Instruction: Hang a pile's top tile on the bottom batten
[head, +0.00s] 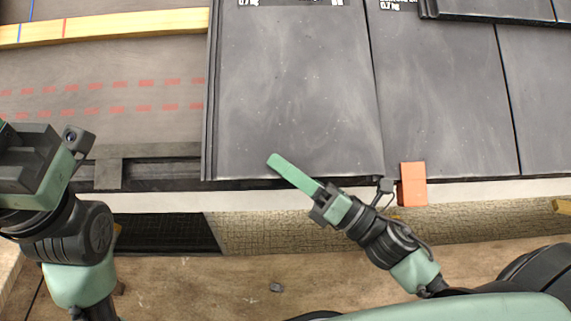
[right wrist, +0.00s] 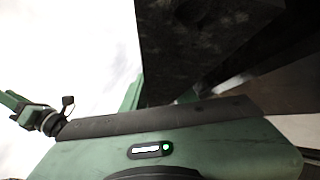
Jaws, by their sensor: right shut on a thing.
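A large dark grey tile (head: 295,90) lies on the roof, its lower edge near the eaves. My right gripper (head: 282,165) is shut on this tile at its lower edge, with one green finger lying over the top face. The right wrist view shows a dark tile (right wrist: 195,45) close above the gripper body, seen from below. A wooden batten (head: 110,27) with red and blue marks runs to the tile's left near the top. Whether the tile's hidden underside rests on a batten cannot be seen. My left gripper (head: 25,155) is at the left edge; its fingers are not clear.
More dark tiles (head: 450,100) lie directly to the right. Another tile edge (head: 490,10) overlaps them at top right. An orange block (head: 413,184) sits at the eaves. Grey underlay with red dashes (head: 110,65) is bare at left. Below the eaves is a wall and floor.

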